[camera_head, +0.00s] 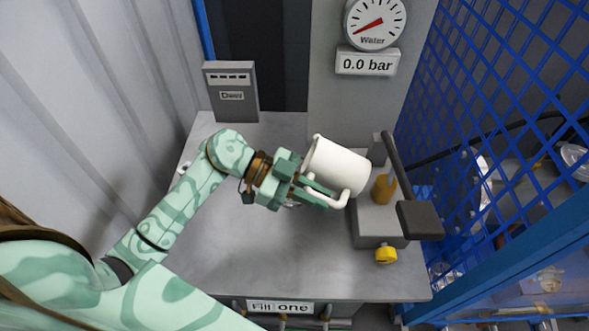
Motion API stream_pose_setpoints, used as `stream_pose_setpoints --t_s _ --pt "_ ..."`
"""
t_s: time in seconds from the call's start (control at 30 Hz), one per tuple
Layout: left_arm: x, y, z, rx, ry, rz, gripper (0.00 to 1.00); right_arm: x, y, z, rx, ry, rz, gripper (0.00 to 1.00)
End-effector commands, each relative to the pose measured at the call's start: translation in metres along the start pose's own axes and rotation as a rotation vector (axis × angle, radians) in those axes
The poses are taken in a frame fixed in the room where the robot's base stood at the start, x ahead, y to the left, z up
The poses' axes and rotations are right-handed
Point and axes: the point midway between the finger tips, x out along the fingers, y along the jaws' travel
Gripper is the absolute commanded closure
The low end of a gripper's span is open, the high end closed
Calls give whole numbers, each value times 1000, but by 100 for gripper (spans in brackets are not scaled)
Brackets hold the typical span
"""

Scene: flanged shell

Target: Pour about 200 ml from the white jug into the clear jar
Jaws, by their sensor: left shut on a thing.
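The white jug (339,166) is in the middle of the head view, above the grey worktop, tilted well over onto its side. Its handle is on the near side. My left gripper (318,194) is shut on the jug at this handle. The jug's inside and any liquid are hidden from me. A small pale, glassy edge (292,204) shows just below the gripper; it may be part of the clear jar, but the gripper and jug cover most of it and I cannot tell. My right gripper is not in view.
A grey block with a black lever (418,220), a brass part (383,188) and a yellow knob (386,254) stands right of the jug. Blue mesh (500,80) borders the right side. The front worktop (290,265) is clear.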

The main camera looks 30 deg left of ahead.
Motion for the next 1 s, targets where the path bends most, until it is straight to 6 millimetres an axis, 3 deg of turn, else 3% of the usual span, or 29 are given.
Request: stream_pose_setpoints --t_s 0.4,1.0 --pt "0 0 3 1 28 0 100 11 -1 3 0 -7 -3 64" --pt "-6 0 1 2 76 0 100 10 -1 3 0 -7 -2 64"
